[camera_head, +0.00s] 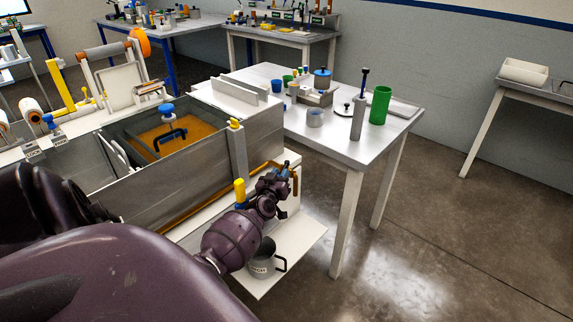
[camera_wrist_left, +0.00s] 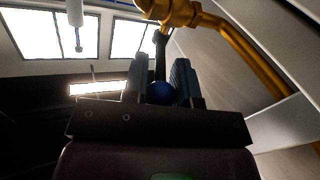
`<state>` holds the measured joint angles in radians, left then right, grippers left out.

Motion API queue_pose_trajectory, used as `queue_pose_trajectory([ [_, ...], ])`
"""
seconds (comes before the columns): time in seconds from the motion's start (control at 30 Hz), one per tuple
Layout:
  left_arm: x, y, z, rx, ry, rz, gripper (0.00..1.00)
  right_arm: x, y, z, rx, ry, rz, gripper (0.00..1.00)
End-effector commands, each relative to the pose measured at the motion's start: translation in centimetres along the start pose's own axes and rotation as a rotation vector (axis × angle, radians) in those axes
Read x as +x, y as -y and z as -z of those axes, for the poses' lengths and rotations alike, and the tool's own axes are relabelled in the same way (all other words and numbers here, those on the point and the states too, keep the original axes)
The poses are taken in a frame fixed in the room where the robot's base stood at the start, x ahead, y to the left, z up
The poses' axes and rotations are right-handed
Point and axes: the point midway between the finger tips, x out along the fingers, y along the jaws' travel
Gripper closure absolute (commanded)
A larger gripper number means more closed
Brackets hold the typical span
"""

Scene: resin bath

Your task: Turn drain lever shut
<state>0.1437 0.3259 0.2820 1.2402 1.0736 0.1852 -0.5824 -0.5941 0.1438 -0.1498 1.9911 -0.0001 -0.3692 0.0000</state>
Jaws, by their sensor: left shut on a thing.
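The drain lever (camera_wrist_left: 160,60) is a dark bar with a blue ball end, seen in the left wrist view. It joins a brass valve body (camera_wrist_left: 178,12) with a bent brass pipe (camera_wrist_left: 245,52). My left gripper (camera_wrist_left: 161,82) is shut on the lever, with a blue-grey finger on each side of it near the ball. In the head view, my left gripper (camera_head: 283,172) is at the end wall of the resin bath (camera_head: 205,160), beside the brass pipe (camera_head: 295,187). The lever is mostly hidden there by the gripper. My right gripper is not in view.
A grey can (camera_head: 262,264) with a black handle stands on a white shelf (camera_head: 300,245) below my left wrist. Amber resin (camera_head: 165,138) lies in the bath. A white table (camera_head: 335,125) with a green cup (camera_head: 380,105) stands behind. The floor at right is clear.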

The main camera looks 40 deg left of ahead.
Motion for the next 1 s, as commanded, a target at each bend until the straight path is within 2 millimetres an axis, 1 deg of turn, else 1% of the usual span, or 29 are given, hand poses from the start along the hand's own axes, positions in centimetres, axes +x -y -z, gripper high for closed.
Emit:
queue_pose_trajectory([
  [0.4, 0.0, 0.2, 0.1, 0.000, -0.001, -0.002, 1.00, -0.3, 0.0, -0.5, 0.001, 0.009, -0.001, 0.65],
  [0.43, 0.0, 0.2, 0.1, 0.000, -0.002, -0.002, 0.71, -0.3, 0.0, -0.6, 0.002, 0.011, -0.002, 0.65],
  [0.5, 0.0, 0.2, 0.1, 0.000, -0.002, -0.002, 0.63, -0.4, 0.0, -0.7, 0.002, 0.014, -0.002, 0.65],
  [0.8, 0.0, 0.1, 0.3, -0.001, -0.002, -0.002, 0.63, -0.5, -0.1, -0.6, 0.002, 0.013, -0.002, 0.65],
  [0.87, 0.0, 0.0, 0.8, -0.002, -0.004, -0.002, 0.63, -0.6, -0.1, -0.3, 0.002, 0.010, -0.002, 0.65],
  [1.0, 0.1, -0.4, 2.5, -0.006, -0.006, -0.002, 0.63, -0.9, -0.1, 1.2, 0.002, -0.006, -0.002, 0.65],
])
